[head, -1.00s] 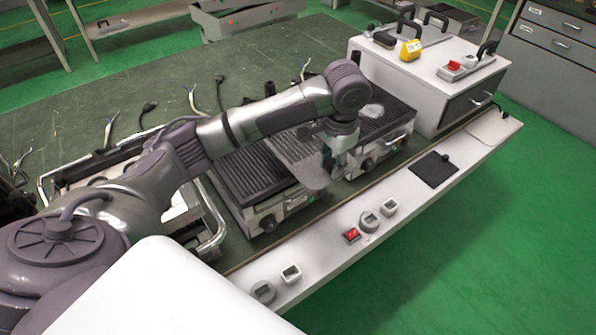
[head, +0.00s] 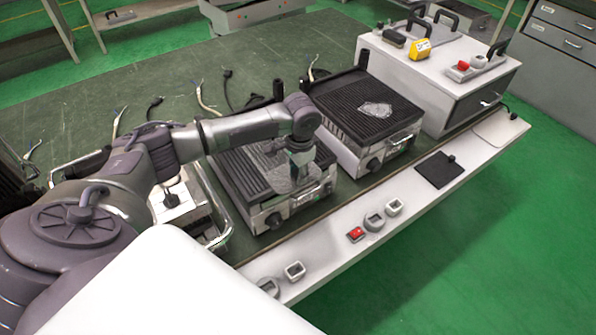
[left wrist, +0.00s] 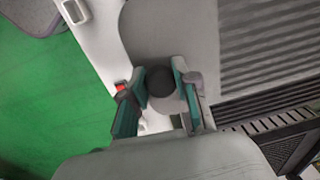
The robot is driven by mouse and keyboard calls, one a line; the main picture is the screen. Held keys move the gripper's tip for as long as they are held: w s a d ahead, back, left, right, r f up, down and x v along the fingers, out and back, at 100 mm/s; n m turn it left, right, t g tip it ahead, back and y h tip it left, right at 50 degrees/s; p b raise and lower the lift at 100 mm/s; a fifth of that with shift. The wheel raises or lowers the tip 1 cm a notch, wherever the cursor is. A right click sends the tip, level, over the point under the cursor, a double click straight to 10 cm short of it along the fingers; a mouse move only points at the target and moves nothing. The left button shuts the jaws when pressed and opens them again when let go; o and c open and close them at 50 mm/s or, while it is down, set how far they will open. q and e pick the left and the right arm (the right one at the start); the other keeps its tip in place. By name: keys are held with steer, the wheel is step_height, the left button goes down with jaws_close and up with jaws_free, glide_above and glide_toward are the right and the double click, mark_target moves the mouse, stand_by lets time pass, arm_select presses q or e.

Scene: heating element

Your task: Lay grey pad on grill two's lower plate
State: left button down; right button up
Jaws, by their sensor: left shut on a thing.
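My left gripper (head: 300,163) hangs over the front right part of the middle ribbed grill (head: 235,170). It is shut on the dark round knob (left wrist: 160,82) of the grey pad. The flat grey pad (head: 279,170) lies level over the right part of that grill's ribbed lower plate. It also shows in the left wrist view (left wrist: 165,35), beside bare ribs. Whether it touches the plate I cannot tell. The right grill (head: 342,103) has a dark ribbed plate with a pale patch (head: 374,109) on it. Which grill is number two is not readable. My right gripper is not in view.
A black pad (head: 438,170) with a small knob lies on the white front ledge (head: 335,252), near several switches. A white cabinet (head: 425,75) with black handles stands at the right. Loose cables (head: 205,100) lie behind the grills. The green table behind is mostly clear.

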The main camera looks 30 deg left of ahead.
arm_select(q)
steer(key=c, duration=0.9)
jaws_free()
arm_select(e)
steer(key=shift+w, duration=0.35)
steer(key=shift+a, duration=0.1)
arm_select(q)
steer(key=shift+r, duration=0.15)
steer(key=r, duration=0.7)
steer(key=r+b, duration=0.1)
steer(key=r, duration=0.3)
steer(key=shift+s+d+r, duration=0.15)
steer(key=shift+d+r, duration=0.2)
steer(key=shift+d, duration=0.05)
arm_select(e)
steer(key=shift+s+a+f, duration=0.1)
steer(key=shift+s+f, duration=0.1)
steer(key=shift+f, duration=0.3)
arm_select(q)
steer(key=shift+s+f, duration=0.1)
